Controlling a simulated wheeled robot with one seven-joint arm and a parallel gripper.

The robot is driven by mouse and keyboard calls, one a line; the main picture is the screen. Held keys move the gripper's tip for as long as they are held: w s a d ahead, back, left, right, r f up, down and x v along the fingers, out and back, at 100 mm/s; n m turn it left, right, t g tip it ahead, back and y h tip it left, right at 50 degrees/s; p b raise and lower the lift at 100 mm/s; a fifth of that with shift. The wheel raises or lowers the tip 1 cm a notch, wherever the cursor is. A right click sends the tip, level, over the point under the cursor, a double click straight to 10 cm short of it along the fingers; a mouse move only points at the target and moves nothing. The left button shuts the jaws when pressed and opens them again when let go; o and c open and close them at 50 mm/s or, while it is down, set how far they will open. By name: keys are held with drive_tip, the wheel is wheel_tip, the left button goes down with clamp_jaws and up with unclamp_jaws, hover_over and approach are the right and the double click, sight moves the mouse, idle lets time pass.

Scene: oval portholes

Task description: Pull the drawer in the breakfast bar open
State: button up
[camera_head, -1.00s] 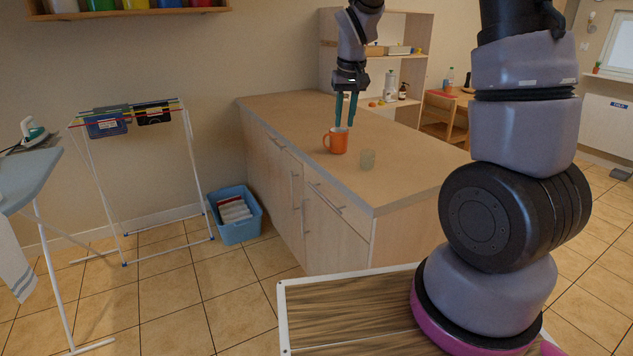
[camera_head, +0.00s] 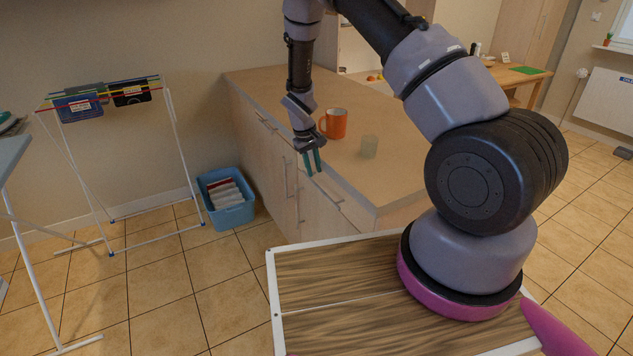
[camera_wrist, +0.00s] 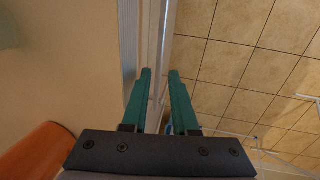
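The breakfast bar (camera_head: 290,95) has a wooden top and a pale front with drawers above doors. The near drawer (camera_head: 340,213) looks closed, with a bar handle (camera_head: 325,190) on its front. My gripper (camera_head: 313,162) is at the bar's front edge, pointing down near the far end of that handle. In the wrist view my gripper (camera_wrist: 159,72) has its two green fingers apart. A thin pale bar (camera_wrist: 161,60), seemingly the handle, shows in line with the gap between them. I cannot tell whether the fingers touch it.
A blue basket (camera_head: 226,205) is on the floor left of the bar, beside a drying rack (camera_head: 180,130).

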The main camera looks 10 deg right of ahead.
sight(318, 187)
drive_tip(key=f, duration=0.3)
drive_tip(key=d+f, duration=0.1)
drive_tip(key=f, duration=0.2)
drive_tip(key=shift+w+d+f, duration=0.1)
drive_tip(key=shift+w, duration=0.1)
drive_tip(key=shift+c, duration=0.4)
clamp_jaws()
idle(0.8)
